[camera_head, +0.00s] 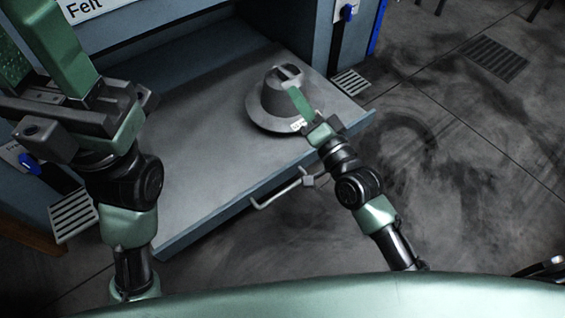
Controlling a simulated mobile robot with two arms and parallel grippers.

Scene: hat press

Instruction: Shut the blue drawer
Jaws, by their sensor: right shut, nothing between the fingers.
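The blue drawer (205,224) is pulled out of the press, its grey floor bare except for a grey brimmed hat (271,105) near the right side. A pale bar handle (283,188) sticks out from its blue front edge. My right gripper (293,93) is shut and empty, above the drawer's right part; in the picture it overlaps the hat's front, and I cannot tell whether they touch. My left gripper (37,70) is over the drawer's left side, with its fingers apart and their tips cut off by the picture's edge. It hides part of the drawer's left side.
The blue-grey press body (175,42) stands behind the drawer, with a "Felt" label (84,8) above the opening. Blue switches sit on both sides, the right switch (348,12) on a white plate.

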